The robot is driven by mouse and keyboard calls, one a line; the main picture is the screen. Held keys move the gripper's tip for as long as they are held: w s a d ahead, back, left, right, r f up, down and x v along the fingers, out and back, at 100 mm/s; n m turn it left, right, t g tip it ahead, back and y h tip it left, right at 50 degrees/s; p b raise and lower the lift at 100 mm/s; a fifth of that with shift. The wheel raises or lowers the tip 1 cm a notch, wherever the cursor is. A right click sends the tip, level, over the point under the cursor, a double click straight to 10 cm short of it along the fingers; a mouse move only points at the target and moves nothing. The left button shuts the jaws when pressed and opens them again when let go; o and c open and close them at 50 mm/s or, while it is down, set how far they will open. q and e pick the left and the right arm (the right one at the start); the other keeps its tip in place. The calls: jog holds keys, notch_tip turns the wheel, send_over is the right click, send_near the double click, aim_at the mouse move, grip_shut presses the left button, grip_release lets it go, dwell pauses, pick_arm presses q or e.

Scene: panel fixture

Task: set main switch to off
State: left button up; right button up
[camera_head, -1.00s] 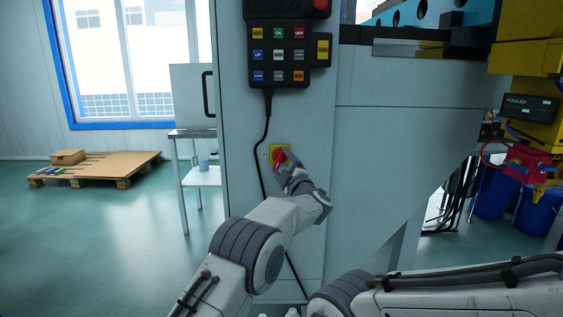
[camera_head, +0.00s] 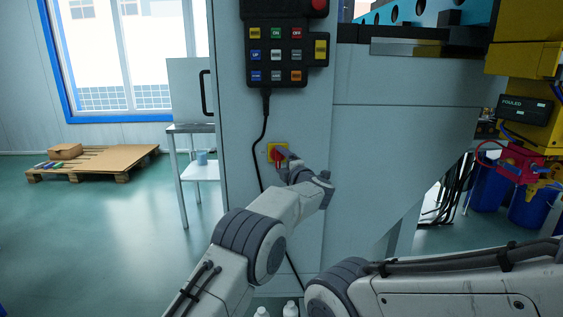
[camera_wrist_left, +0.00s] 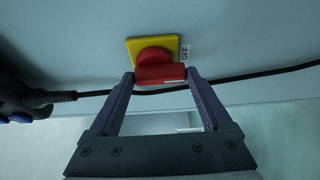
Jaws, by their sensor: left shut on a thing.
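The main switch is a red rotary knob (camera_wrist_left: 157,70) on a yellow plate (camera_wrist_left: 134,48), mounted on the pale cabinet front. A small "OFF" label (camera_wrist_left: 185,55) sits beside the plate in the wrist view. In the head view the yellow plate (camera_head: 271,148) and part of the red knob (camera_head: 280,153) show above my gripper. My left gripper (camera_wrist_left: 160,78) is shut on the knob's bar, one finger at each end of it. It also shows in the head view (camera_head: 284,160), partly covering the switch. My right arm crosses the lower right; its gripper is out of view.
A black button pendant (camera_head: 278,66) hangs above the switch. Its black cable (camera_head: 262,135) runs down just left of the plate. A small side table (camera_head: 190,128) stands left of the cabinet (camera_head: 380,150). A pallet (camera_head: 105,160) lies on the floor further left.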

pick_arm(q)
jog(key=shift+f, duration=0.1)
jog(key=o, duration=1.2)
jog(key=shift+a, duration=0.1)
jog(key=shift+c, duration=0.2)
jog(key=shift+s, duration=0.1)
jog(key=v, duration=1)
jog(key=shift+b, duration=0.4)
jog(key=shift+s, duration=0.15)
